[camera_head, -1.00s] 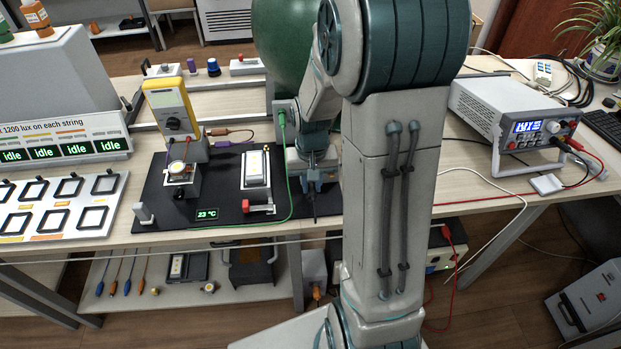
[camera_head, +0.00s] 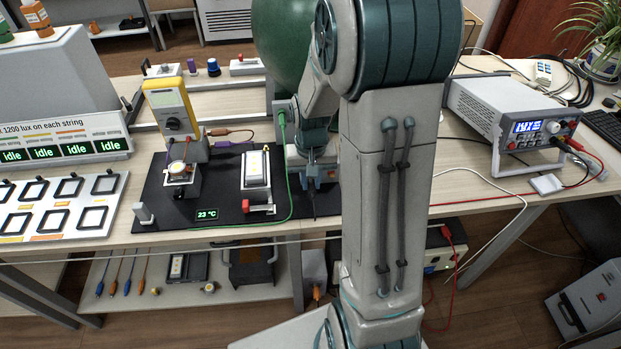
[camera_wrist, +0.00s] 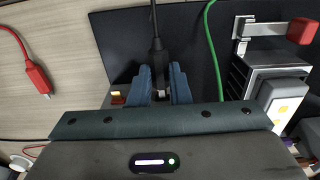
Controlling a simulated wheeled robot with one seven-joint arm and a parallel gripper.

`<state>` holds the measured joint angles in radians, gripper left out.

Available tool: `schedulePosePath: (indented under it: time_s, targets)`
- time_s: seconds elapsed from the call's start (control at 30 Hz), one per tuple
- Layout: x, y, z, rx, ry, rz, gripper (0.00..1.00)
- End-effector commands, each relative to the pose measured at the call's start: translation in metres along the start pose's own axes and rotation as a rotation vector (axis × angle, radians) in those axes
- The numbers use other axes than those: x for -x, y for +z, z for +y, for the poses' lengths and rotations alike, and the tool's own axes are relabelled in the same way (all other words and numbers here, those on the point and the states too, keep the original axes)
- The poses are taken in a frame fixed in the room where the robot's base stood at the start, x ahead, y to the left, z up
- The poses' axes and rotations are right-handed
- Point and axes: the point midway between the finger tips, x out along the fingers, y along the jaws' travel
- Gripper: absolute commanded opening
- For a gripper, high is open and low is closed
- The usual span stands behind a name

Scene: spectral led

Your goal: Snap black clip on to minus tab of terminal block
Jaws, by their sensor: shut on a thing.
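My gripper (camera_wrist: 160,88) is shut on the black clip (camera_wrist: 158,58), which lies between its two blue-grey fingers. The clip's dark lead runs toward the top of the wrist view, over the black mat (camera_wrist: 188,40). In the head view, my gripper (camera_head: 314,172) is low over the mat's right end, and a thin dark clip or lead (camera_head: 313,203) hangs below it. A small yellow and orange part (camera_wrist: 118,95) shows just left of the fingers; I cannot tell if it belongs to the terminal block. The minus tab cannot be made out, nor whether the clip touches it.
A red clip (camera_wrist: 38,77) lies on the wooden bench left of my gripper. A green cable (camera_wrist: 213,60) crosses the mat to the right, beside a metal fixture with a red knob (camera_wrist: 302,31). The power supply (camera_head: 515,115) stands at the right.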

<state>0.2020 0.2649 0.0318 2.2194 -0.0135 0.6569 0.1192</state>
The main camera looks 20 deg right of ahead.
Motion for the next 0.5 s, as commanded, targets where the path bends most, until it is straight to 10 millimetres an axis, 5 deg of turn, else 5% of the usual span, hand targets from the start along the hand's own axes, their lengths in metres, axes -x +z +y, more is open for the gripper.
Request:
schedulePosePath:
  time_s: [0.13,0.2,0.27,0.5]
  targets:
    - [-0.0001,0.0003,0.0,0.0,0.0,-0.001,0.0]
    - [-0.0001,0.0003,0.0,0.0,0.0,-0.001,0.31]
    - [-0.0001,0.0003,0.0,0.0,0.0,-0.001,0.42]
    - [0.0001,0.0003,0.0,0.0,0.0,-0.001,0.42]
